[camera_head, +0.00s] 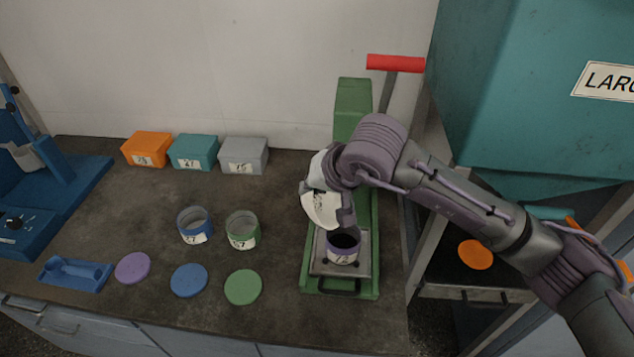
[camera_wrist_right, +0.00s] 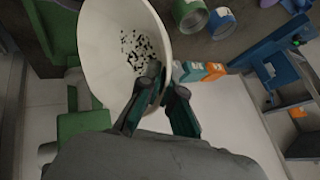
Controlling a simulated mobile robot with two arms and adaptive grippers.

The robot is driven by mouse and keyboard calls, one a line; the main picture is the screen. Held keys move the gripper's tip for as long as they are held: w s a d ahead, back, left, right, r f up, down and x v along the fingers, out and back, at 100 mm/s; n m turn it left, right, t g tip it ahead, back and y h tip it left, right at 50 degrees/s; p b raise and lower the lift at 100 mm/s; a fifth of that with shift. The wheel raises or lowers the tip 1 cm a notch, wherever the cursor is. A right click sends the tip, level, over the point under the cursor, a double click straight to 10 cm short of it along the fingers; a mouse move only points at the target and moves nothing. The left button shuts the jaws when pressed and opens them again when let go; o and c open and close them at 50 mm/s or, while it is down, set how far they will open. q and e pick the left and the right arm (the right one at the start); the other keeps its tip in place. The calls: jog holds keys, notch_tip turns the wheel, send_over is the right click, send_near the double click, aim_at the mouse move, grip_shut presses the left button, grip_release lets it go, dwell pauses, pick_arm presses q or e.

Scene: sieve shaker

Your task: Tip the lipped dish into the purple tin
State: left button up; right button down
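The white lipped dish (camera_head: 319,211) is held steeply tilted just above the purple tin (camera_head: 343,252). The tin stands upright on the metal plate of the green machine, its dark inside partly visible. My right gripper (camera_head: 343,203) is shut on the dish's rim. In the right wrist view, the gripper (camera_wrist_right: 160,92) pinches the edge of the dish (camera_wrist_right: 110,62), and several black grains (camera_wrist_right: 138,50) lie on its inner surface. I cannot tell whether grains are falling. My left gripper is not in view.
Blue (camera_head: 195,225) and green (camera_head: 242,231) tins stand left of the green machine (camera_head: 368,215). Purple (camera_head: 133,267), blue (camera_head: 189,280) and green (camera_head: 243,287) lids lie in front. Orange (camera_head: 147,149), teal (camera_head: 195,152) and grey (camera_head: 244,155) boxes line the wall. A large teal hopper (camera_head: 530,90) is right.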

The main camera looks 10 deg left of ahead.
jog(key=shift+w+a+r+h+p, duration=0.1)
jog(key=shift+a+h+p, duration=0.2)
jog(key=shift+h, duration=0.1)
jog(key=a+h, duration=0.1)
jog(key=f+h, duration=0.1)
jog(key=a+g+h, duration=0.1)
jog(key=shift+w+a+f+n+h+p, duration=0.3)
jog(key=shift+f+n+p, duration=0.05)
jog(key=shift+n+p, duration=0.05)
jog(key=shift+d, duration=0.1)
jog(key=h, duration=0.1)
jog(key=a+f+h, duration=0.1)
jog(key=h, duration=0.1)
jog(key=a+f+g+h+b, duration=0.1)
jog(key=shift+w+f+n, duration=0.2)
jog(key=shift+w+n, duration=0.05)
jog(key=shift+n, duration=0.05)
